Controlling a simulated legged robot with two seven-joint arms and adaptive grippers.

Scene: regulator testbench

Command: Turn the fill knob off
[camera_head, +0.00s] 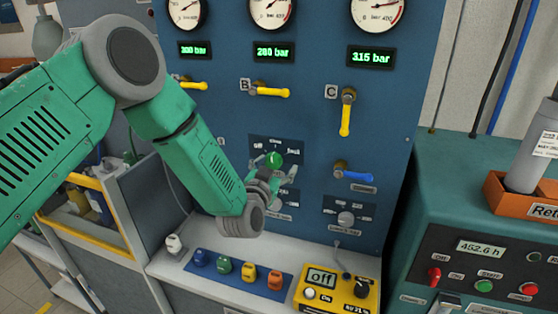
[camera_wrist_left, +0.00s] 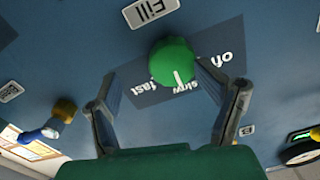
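The fill knob (camera_head: 273,160) is a round green knob on the blue panel, with labels "off", "slow" and "fast" around it. In the left wrist view, which is upside down, the fill knob (camera_wrist_left: 172,58) has a white pointer line facing roughly toward "slow". The "Fill" label (camera_wrist_left: 151,9) shows beside it. My left gripper (camera_head: 275,174) is just in front of the knob. In the wrist view the left gripper (camera_wrist_left: 157,76) is open, with one finger close to the knob and the other farther off. Contact cannot be told. My right gripper is not in view.
Yellow valve levers (camera_head: 345,119) and a blue lever (camera_head: 357,176) sit on the panel nearby. Another knob (camera_head: 346,218) is lower right. Coloured fittings (camera_head: 249,272) and a yellow meter (camera_head: 338,288) stand on the ledge below. A teal machine (camera_head: 480,220) stands at right.

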